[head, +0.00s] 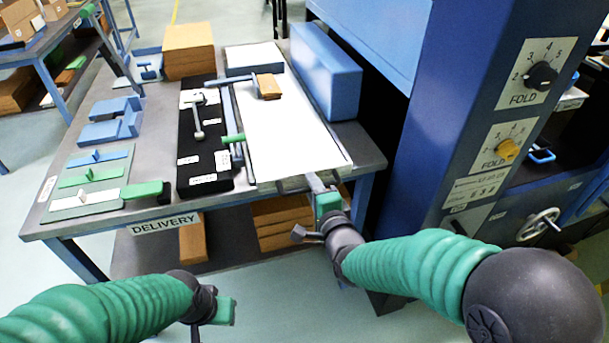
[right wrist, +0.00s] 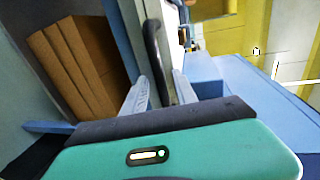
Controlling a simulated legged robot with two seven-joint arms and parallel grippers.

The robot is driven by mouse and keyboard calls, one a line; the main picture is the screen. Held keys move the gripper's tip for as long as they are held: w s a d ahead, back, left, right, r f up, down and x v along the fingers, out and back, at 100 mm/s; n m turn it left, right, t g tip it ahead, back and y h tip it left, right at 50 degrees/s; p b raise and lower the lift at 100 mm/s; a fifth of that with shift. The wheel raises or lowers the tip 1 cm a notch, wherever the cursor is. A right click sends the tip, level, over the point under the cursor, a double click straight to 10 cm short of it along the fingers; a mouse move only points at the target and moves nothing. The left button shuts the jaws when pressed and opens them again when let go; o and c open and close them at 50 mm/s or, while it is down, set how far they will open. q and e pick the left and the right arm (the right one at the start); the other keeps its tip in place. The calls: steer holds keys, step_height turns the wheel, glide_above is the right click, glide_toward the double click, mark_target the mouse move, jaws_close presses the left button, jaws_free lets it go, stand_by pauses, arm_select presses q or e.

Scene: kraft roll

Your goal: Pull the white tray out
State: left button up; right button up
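The white tray (head: 290,125) is a long, flat white surface lying lengthwise on the delivery table, with its front end near the table's front edge. My right gripper (head: 316,184) is at that front end. In the right wrist view, the two fingers of my right gripper (right wrist: 160,88) stand apart, with a dark curved handle (right wrist: 153,45) between them and gaps showing beside it. I cannot tell whether either finger touches the handle. My left gripper (head: 222,311) is low in front of the table, away from the tray; its fingers do not show clearly.
A blue block (head: 325,70) stands along the tray's right side, by the blue machine (head: 455,90). A black board (head: 205,150) with a lever lies left of the tray. A small brown block (head: 267,86) sits on the tray. The floor before the table is clear.

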steer(key=shift+r, duration=0.1)
steer(key=shift+d, duration=0.25)
steer(key=shift+c, duration=0.7)
steer(key=c, duration=0.5)
steer(key=shift+a, duration=0.15)
jaws_close()
steer(key=shift+s+a+f, duration=0.1)
steer(key=shift+s+f, duration=0.1)
